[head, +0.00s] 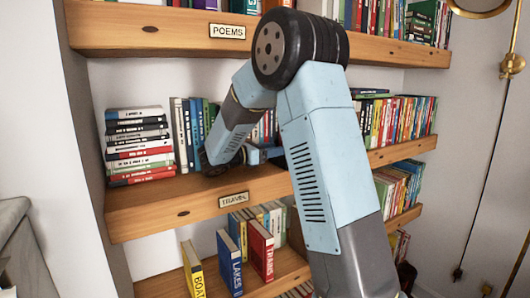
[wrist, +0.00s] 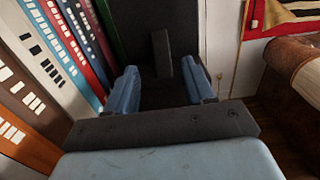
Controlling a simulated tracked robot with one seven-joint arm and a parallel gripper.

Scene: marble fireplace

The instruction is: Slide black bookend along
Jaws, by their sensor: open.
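The black bookend (wrist: 140,25) fills the top middle of the wrist view, a dark upright panel with a narrow grey-black tab (wrist: 162,52) standing out from it. My gripper (wrist: 160,68) is open, with its two blue fingers pointing at the bookend. The tab shows between the fingertips, with a gap on either side; I cannot tell how deep it sits between them. In the head view my gripper (head: 262,155) is at the middle shelf, partly behind my arm. I cannot make out the bookend in the head view, where my arm covers that part of the shelf.
A row of upright books (wrist: 60,50) stands close on the left in the wrist view. The middle shelf (head: 180,205), labelled TRAVEL, holds stacked books (head: 138,145) at left and more at right. The POEMS shelf (head: 150,30) runs above. A brown armchair (wrist: 285,70) lies beyond.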

